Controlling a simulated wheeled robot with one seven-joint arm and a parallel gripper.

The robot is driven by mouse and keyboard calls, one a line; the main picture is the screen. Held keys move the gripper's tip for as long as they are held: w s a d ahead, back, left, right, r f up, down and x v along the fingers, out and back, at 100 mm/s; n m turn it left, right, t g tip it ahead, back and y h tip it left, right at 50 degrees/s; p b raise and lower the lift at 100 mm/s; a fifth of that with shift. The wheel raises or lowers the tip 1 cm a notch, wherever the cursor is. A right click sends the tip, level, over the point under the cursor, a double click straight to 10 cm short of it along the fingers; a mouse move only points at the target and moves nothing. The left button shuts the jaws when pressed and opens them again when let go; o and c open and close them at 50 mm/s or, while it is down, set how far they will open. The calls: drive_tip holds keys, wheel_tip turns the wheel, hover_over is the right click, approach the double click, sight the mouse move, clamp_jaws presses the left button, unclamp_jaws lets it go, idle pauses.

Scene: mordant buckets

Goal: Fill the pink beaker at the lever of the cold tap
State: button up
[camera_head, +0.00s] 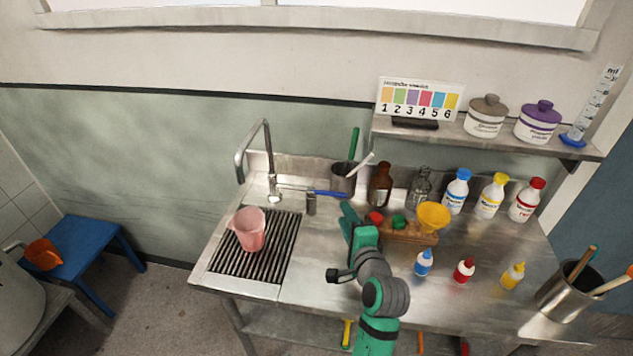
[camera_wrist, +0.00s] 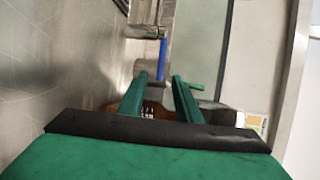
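The pink beaker (camera_head: 250,232) stands upright on the slatted drain grate (camera_head: 275,262), with its mouth below the end of the tap spout (camera_head: 240,174) in the head view. No water stream shows, and I cannot tell what is inside it. The blue lever (camera_head: 327,192) sticks out to the right of the tap base; it also shows in the wrist view (camera_wrist: 163,58) ahead of my fingers. My gripper (camera_head: 347,207) is close to the lever's right end, fingers apart. In the wrist view my gripper (camera_wrist: 158,80) has nothing clearly held between its fingers; contact with the lever cannot be told.
A metal pot (camera_head: 343,180) and a brown bottle (camera_head: 380,186) stand behind my gripper. A wooden block with a yellow funnel (camera_head: 434,216) is just right. Several bottles stand farther right. A shelf (camera_head: 480,138) overhangs the back. The front steel surface (camera_head: 310,275) is clear.

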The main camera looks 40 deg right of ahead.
sight(334, 194)
drive_tip(key=x, duration=1)
drive_tip(key=shift+w+d, duration=0.15)
drive_tip(key=shift+w, duration=0.6)
drive_tip(key=shift+s, duration=0.1)
clamp_jaws()
